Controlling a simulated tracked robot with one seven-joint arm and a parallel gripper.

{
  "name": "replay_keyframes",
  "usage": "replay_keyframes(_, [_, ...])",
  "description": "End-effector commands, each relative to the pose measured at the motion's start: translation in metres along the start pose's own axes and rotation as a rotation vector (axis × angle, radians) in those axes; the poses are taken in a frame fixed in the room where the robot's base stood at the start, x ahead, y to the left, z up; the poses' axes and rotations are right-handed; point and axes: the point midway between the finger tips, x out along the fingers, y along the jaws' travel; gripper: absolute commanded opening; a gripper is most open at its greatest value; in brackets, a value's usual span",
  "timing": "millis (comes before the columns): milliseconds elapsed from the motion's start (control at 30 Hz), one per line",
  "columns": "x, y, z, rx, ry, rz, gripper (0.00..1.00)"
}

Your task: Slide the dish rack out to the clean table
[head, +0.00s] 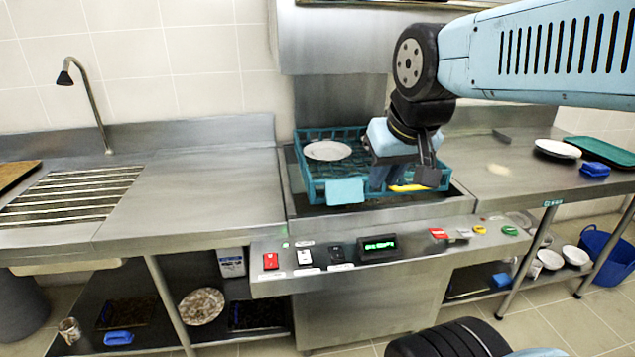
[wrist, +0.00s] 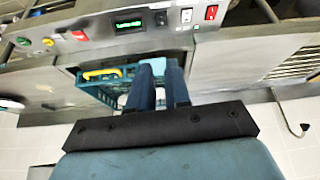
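The teal dish rack (head: 312,187) sits in the steel well of the dishwashing station, below the raised hood. It holds a white plate (head: 327,150) and a yellow item (head: 408,188). A light blue panel (head: 345,191) is on its front side. My gripper (head: 379,184) points down at the rack's front part, right of that panel. In the wrist view the two blue fingers (wrist: 160,72) are apart with a narrow gap, and part of the rack (wrist: 95,90) shows beside them. I cannot tell if they touch the rack. The steel table (head: 510,180) is to the right.
The right table carries a white plate (head: 557,148), a blue item (head: 595,169) and a green tray (head: 603,150); its near part is bare. A control panel (head: 378,247) with buttons runs in front. A ribbed drainboard (head: 70,195) and tap (head: 92,98) are at left.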

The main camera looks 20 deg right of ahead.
Motion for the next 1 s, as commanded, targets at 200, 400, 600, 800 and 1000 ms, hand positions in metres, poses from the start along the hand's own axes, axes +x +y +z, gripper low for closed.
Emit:
replay_keyframes(200, [0.019,0.001,-0.045,0.029,-0.057,0.028,0.0])
replay_keyframes(400, [0.044,-0.002,-0.088,0.059,-0.101,0.07,0.0])
replay_keyframes(600, [0.076,-0.011,-0.13,0.079,-0.134,0.124,0.0])
replay_keyframes(800, [0.115,-0.025,-0.168,0.094,-0.155,0.188,0.0])
replay_keyframes(1000, [0.158,-0.045,-0.202,0.1,-0.162,0.26,0.0])
